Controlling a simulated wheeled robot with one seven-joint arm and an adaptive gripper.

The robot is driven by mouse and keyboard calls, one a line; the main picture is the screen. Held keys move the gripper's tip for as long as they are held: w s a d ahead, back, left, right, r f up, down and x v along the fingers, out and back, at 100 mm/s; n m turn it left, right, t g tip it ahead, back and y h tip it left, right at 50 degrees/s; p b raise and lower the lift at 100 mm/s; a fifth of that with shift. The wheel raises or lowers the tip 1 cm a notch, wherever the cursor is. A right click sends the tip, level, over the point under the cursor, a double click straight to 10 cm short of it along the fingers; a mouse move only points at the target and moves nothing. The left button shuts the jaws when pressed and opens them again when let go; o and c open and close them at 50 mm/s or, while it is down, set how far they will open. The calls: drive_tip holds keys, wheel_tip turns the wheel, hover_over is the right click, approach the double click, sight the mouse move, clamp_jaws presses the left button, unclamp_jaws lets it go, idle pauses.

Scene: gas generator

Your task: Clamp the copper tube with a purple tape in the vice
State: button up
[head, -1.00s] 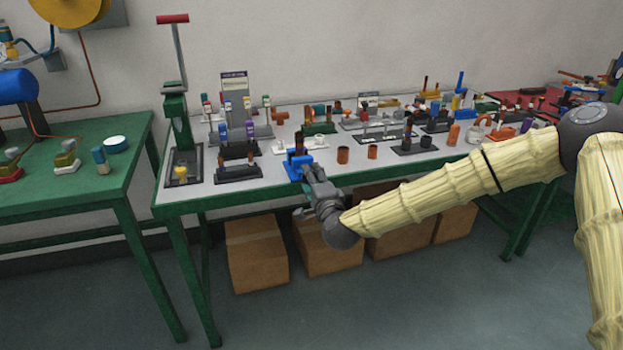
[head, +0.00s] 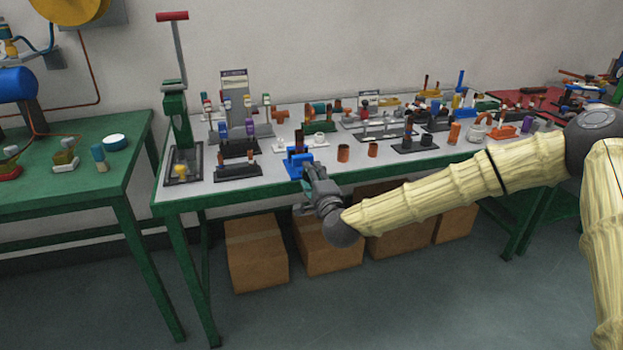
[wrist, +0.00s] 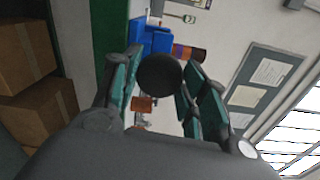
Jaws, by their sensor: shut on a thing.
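The blue vice (head: 296,160) stands at the front edge of the grey-topped table, and it also shows in the wrist view (wrist: 152,38). The copper tube with purple tape (wrist: 190,53) is at the vice in the wrist view. In the head view a dark brown upright tube (head: 299,141) stands at the vice. How tightly the jaws hold it cannot be seen. My gripper (head: 310,176) is at the vice's front, below the tabletop edge. In the wrist view my gripper (wrist: 160,82) is shut around a dark round knob (wrist: 158,73) in front of the vice.
Two loose copper pieces (head: 343,153) stand right of the vice. A black holder (head: 238,171) and a green press (head: 178,125) are to the left. Several racks and parts crowd the table behind. Cardboard boxes (head: 256,255) sit below the table.

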drive_tip(key=shift+f+m+b, duration=0.1)
drive_tip(key=shift+m+b, duration=1.55)
drive_tip(key=shift+m, duration=0.55)
idle(0.4)
drive_tip(key=o, duration=1.2)
drive_tip(key=shift+s, duration=0.1)
drive_tip(key=v, duration=0.7)
